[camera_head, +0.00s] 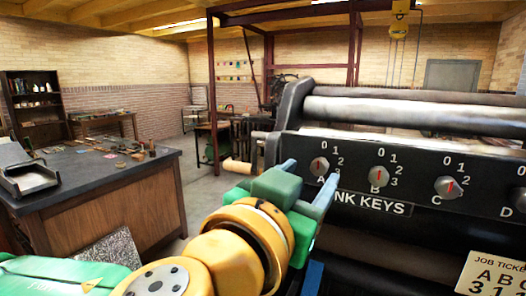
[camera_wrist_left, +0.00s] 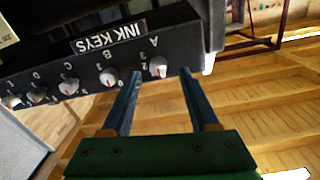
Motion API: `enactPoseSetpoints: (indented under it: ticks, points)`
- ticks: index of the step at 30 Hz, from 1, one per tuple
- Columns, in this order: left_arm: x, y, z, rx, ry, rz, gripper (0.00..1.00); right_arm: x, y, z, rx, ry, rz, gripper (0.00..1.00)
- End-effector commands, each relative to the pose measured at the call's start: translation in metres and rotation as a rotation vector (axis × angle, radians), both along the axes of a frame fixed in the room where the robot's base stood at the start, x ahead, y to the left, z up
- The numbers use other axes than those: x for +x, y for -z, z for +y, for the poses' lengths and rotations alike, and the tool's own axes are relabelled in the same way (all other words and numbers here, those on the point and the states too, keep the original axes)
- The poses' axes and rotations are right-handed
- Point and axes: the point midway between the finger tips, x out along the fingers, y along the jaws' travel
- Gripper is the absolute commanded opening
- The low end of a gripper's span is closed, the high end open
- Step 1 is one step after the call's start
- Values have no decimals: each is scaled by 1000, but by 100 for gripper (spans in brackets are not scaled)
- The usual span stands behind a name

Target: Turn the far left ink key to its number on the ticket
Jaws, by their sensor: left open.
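The far left ink key, A (camera_head: 319,166), is a round silver knob with a red mark on the black press panel, with numbers 0 to 3 around it. Which number its mark points to is too small to tell. It also shows in the left wrist view (camera_wrist_left: 157,67), upside down. My left gripper (camera_head: 312,173) is open, its two blue fingers reaching toward the panel on either side of key A in the picture. I cannot tell whether they touch it. The job ticket (camera_head: 490,268) is cut off at the right edge; a 3 stands under its A. My right gripper is not in view.
Key B (camera_head: 378,176) and key C (camera_head: 447,187) sit to the right on the same panel, above the INK KEYS label (camera_head: 372,202). Press rollers (camera_head: 420,112) lie above. A dark-topped bench (camera_head: 105,172) stands at the left, with open floor behind.

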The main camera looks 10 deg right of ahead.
Motion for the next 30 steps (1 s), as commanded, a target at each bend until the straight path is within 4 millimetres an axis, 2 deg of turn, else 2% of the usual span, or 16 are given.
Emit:
enactPoseSetpoints:
  ticks: [1,3,12,14,19,30]
  points:
    - [7,-6,-5,1,0,3,61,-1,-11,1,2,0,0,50]
    - [14,-5,-11,0,0,2,61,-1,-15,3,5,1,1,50]
    - [20,0,-15,0,1,-1,61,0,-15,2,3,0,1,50]
    - [20,0,-15,-1,1,0,47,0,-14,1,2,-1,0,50]
    - [20,0,-15,-1,1,0,1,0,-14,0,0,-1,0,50]
    - [20,1,-15,27,2,-18,0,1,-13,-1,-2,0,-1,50]
